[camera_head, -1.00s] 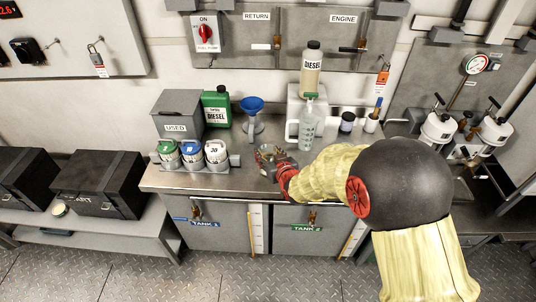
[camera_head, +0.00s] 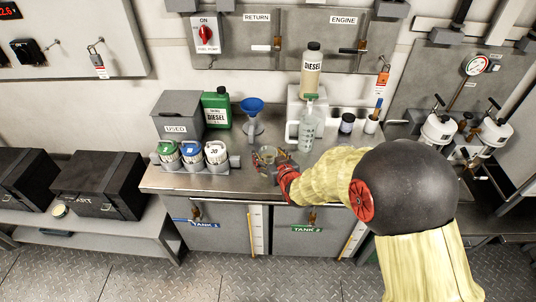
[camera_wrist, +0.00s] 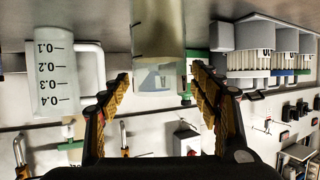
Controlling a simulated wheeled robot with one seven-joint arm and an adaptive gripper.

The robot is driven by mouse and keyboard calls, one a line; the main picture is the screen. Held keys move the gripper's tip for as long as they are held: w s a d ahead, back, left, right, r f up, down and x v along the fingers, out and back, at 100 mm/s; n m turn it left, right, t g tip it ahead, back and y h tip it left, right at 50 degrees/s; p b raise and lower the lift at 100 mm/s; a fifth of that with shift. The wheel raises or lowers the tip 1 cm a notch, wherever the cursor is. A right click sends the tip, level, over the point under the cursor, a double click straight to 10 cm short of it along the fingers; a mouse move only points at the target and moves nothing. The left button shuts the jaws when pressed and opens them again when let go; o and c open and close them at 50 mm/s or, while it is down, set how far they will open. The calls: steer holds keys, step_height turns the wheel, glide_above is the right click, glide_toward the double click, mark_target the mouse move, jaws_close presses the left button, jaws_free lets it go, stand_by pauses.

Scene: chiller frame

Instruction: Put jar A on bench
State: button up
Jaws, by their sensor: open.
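A clear glass jar (camera_head: 267,154) stands on the grey metal bench (camera_head: 225,184), near its front edge. No letter shows on it, so I cannot tell if it is jar A. My gripper (camera_head: 272,161) is open at the jar, reaching in from the right. In the wrist view, which is upside down, the jar (camera_wrist: 158,45) stands between and beyond the two spread fingers of my gripper (camera_wrist: 158,78). A gap shows on both sides of it.
Behind stand a blue funnel (camera_head: 251,105), a green diesel jug (camera_head: 216,108), a graduated bottle (camera_head: 307,128) and a tall diesel bottle (camera_head: 311,72). Lidded jars sit in a rack (camera_head: 235,161) at left, before the USED box (camera_head: 178,112). The bench front is clear.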

steer(key=p+v, duration=0.2)
steer(key=v, duration=0.9)
steer(key=shift+s+p, duration=0.15)
steer(key=shift+p, duration=0.2)
steer(key=s+d+r+m+g+h, duration=0.2)
steer(key=s+d+r+h, duration=0.3)
steer(key=d+r, duration=0.55)
steer(key=s+d+r+m+g, duration=0.1)
steer(key=s+d+r+g, duration=0.1)
steer(key=s, duration=0.9)
steer(key=s+d+r+m+g, duration=0.1)
steer(key=s+d+r+g, duration=0.2)
steer(key=s, duration=0.9)
steer(key=shift+d+r, duration=0.35)
steer(key=shift+r, duration=0.65)
